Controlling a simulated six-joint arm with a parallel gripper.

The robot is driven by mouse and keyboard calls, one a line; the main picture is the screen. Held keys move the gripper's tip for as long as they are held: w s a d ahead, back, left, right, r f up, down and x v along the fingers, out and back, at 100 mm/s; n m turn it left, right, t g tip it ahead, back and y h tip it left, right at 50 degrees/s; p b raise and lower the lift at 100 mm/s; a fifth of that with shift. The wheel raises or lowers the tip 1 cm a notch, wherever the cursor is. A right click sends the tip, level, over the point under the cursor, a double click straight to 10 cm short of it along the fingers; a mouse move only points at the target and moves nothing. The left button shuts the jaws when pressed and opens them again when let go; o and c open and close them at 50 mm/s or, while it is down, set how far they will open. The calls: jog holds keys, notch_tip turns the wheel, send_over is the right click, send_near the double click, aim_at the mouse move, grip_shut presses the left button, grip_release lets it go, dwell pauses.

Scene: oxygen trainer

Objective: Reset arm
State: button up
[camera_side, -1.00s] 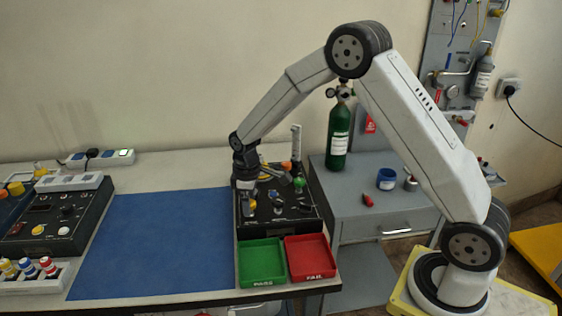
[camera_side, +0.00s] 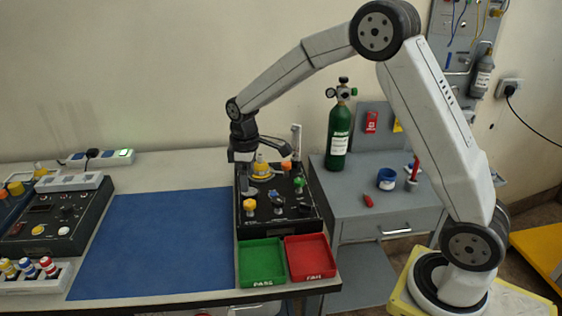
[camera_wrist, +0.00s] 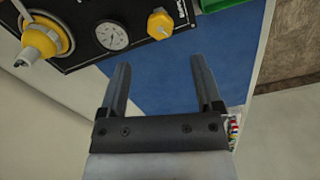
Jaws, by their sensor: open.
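My gripper (camera_wrist: 162,80) is open and empty in the wrist view, its two dark fingers apart over the blue mat (camera_wrist: 180,70). In the side view my gripper (camera_side: 280,150) is above the back of the black trainer panel (camera_side: 280,220). The panel carries a yellow fitting (camera_side: 261,168), a yellow knob (camera_side: 249,206) and other small controls. In the wrist view the panel's gauge (camera_wrist: 112,36), yellow knob (camera_wrist: 160,25) and yellow fitting (camera_wrist: 42,40) show at the top left, apart from the fingers.
A green tray (camera_side: 262,281) and a red tray (camera_side: 310,277) stand in front of the panel. A green cylinder (camera_side: 339,130) and blue cup (camera_side: 386,180) stand on the grey cabinet (camera_side: 390,215). The blue mat (camera_side: 150,240) is clear.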

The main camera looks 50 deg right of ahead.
jog(key=shift+s, duration=0.1)
dwell(0.3)
jog(key=shift+s+a+m, duration=0.15)
jog(key=shift+s+m, duration=0.15)
jog(key=shift+s, duration=0.35)
jog(key=s+a+f+m+t, duration=0.1)
jog(key=s+m, duration=0.1)
jog(key=s, duration=0.7)
jog(key=s+a+m+t, duration=0.1)
jog(key=s+m, duration=0.2)
jog(key=s, duration=0.6)
jog(key=shift+s+f+m+t, duration=0.15)
jog(key=shift+f+m+t, duration=0.15)
jog(key=shift+f, duration=0.05)
